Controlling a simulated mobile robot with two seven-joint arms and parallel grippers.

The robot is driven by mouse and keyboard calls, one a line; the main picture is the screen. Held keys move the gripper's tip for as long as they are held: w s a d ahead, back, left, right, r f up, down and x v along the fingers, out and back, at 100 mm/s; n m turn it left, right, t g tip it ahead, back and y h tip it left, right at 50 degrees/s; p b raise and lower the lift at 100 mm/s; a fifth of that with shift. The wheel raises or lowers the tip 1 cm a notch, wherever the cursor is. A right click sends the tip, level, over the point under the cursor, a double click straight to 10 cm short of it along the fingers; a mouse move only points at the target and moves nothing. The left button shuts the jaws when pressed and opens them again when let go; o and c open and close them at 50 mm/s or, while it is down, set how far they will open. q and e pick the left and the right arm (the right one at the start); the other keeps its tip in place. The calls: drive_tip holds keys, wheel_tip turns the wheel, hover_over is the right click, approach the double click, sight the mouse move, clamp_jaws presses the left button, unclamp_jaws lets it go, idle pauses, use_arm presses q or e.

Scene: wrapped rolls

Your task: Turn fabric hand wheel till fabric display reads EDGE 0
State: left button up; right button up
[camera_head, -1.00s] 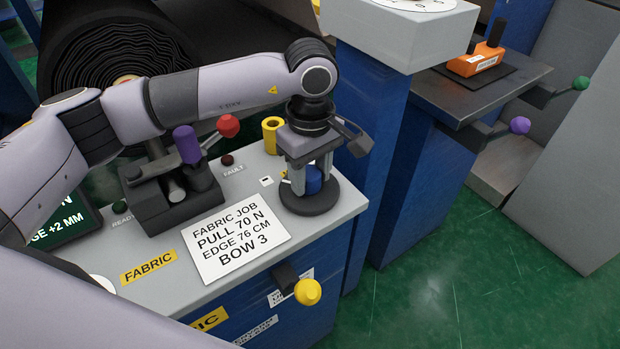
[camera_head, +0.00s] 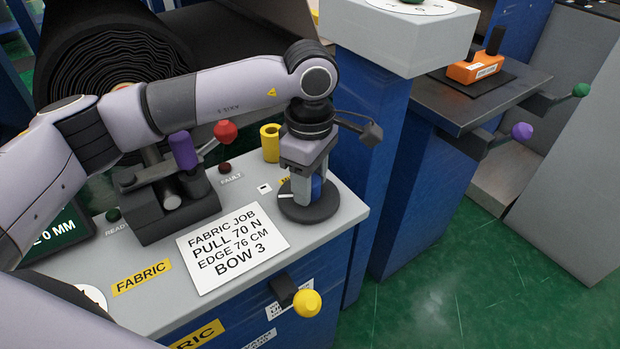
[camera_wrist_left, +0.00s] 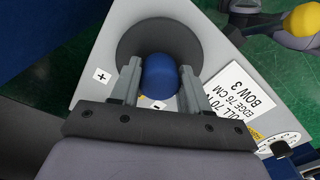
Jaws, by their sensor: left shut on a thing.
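The fabric hand wheel is a dark round disc (camera_head: 308,212) with a blue knob (camera_wrist_left: 160,76), on the grey fabric console. My left gripper (camera_head: 309,188) points down over it, shut on the blue knob. In the left wrist view its two fingers (camera_wrist_left: 159,80) stand on either side of the knob, above the disc (camera_wrist_left: 140,40). The fabric display (camera_head: 62,234) at the far left is partly hidden by my left arm; its visible text reads "E 0 MM". My right gripper is not in view.
A job card (camera_head: 232,247) reads PULL 70 N, EDGE 76 CM, BOW 3. A red-knobbed lever (camera_head: 225,131) and a purple-handled lever (camera_head: 183,150) stand left of the wheel. A yellow knob (camera_head: 307,303) sticks out from the console front.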

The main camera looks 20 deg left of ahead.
use_arm(q)
drive_tip(key=o, duration=1)
drive_tip(key=shift+r, duration=0.15)
drive_tip(key=shift+r, duration=3.45)
